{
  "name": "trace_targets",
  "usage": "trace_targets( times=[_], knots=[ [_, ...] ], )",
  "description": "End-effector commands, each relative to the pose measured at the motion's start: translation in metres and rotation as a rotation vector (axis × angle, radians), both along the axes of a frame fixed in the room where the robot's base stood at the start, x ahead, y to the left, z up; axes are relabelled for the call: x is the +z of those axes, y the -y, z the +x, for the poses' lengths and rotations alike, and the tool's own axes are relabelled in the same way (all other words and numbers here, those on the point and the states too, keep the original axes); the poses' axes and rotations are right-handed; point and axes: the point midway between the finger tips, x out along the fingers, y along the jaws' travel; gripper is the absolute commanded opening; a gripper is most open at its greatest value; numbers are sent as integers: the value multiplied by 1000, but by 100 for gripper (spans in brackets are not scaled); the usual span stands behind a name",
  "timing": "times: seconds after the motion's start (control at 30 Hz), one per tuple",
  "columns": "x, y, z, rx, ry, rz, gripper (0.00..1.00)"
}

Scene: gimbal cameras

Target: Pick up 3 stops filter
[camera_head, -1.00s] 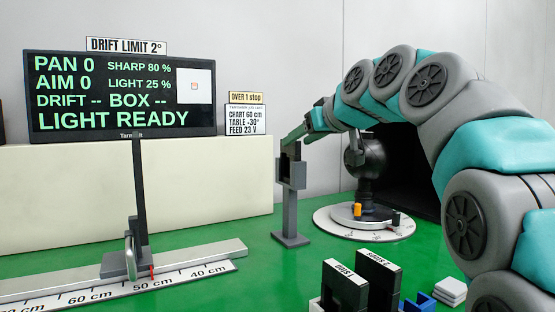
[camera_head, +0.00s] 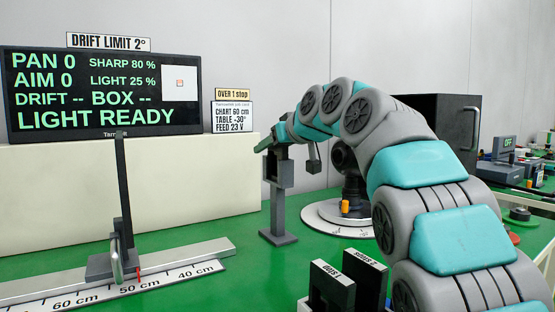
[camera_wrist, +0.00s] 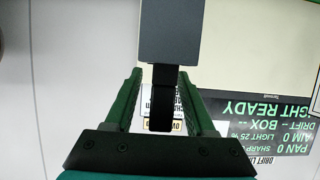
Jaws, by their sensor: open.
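Two black slabs with white top labels, the left one (camera_head: 331,287) and the right one (camera_head: 371,283), stand side by side at the bottom of the head view. Their labels seem to read "STOPS", but I cannot read the numbers surely, so I cannot tell which is the 3 stops filter. My gripper (camera_head: 266,146) is open at the top of a grey post (camera_head: 278,205). In the wrist view, my gripper's green fingers (camera_wrist: 165,100) lie either side of a black strip below a dark grey block (camera_wrist: 170,32); contact is unclear.
A display (camera_head: 100,90) reads LIGHT READY. A ruler rail (camera_head: 170,262) with a dark stand (camera_head: 120,210) is at left. A round turntable (camera_head: 325,217) and a black box (camera_head: 440,125) stand behind my arm. Green table is clear between rail and post.

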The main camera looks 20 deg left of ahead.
Motion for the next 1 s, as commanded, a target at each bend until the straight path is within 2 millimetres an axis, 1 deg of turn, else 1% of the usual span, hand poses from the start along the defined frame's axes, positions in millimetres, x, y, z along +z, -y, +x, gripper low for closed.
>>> trace_targets(
  times=[0.07, 0.57, 1.0],
  knots=[
    [0, 0, 0, 0, 0, 0, 55],
    [-1, 0, 0, 0, -2, -1, 0],
    [-1, 0, 0, 0, -2, -1, 0]
  ],
)
